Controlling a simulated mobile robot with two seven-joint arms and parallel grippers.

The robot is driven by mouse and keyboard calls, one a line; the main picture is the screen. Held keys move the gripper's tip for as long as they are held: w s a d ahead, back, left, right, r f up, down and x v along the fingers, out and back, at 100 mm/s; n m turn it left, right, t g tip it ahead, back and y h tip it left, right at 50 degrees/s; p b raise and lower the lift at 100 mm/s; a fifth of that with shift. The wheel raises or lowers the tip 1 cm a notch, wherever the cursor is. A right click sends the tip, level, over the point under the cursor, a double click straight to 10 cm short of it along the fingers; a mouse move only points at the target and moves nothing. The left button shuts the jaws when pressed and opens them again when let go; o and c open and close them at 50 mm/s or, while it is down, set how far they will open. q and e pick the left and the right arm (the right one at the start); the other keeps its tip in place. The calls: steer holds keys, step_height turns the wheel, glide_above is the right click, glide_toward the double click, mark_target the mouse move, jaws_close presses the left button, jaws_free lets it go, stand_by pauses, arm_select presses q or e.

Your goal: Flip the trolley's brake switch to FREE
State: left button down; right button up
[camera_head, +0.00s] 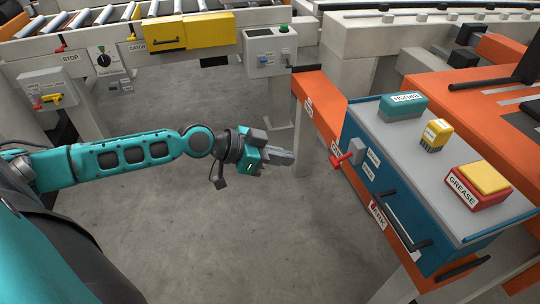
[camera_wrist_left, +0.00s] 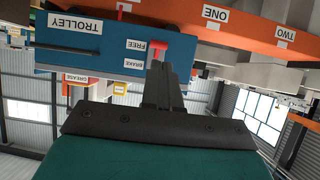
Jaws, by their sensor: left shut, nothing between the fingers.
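The trolley (camera_head: 385,170) is a blue cabinet with a grey top, at the right of the head view; it fills the upper left of the left wrist view (camera_wrist_left: 60,55), upside down. Its brake switch (camera_head: 341,159) is a red lever on the trolley's side beside two small white labels. In the left wrist view the red lever (camera_wrist_left: 158,46) shows beside the FREE and BRAKE labels, partly behind my fingertips. I cannot tell which label it is set to. My left gripper (camera_head: 288,157) is shut and empty, left of the lever with a gap. My right gripper is not in view.
On the trolley top stand a teal brush block (camera_head: 402,106), a yellow block (camera_head: 436,134) and a red and yellow grease block (camera_head: 478,187). An orange rail (camera_head: 318,100) runs behind. The floor (camera_head: 240,240) below the arm is clear.

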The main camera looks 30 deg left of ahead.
arm_select(q)
steer(key=shift+s+a+r, duration=0.2)
steer(key=shift+s+a, duration=0.55)
steer(key=shift+s, duration=0.15)
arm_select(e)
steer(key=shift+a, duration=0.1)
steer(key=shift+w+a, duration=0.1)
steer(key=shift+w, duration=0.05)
arm_select(q)
steer(key=s+d+f+n+t+y, duration=0.1)
steer(key=s+d+f+n+y, duration=0.35)
steer(key=s+d+f, duration=0.7)
step_height(320, 180, up, 10)
steer(key=s+a+y+p, duration=0.1)
steer(key=a+p, duration=0.1)
steer(key=p, duration=1.3)
steer(key=shift+s+r+n+p, duration=0.2)
steer(key=shift+n+p, duration=0.1)
steer(key=shift+n, duration=0.15)
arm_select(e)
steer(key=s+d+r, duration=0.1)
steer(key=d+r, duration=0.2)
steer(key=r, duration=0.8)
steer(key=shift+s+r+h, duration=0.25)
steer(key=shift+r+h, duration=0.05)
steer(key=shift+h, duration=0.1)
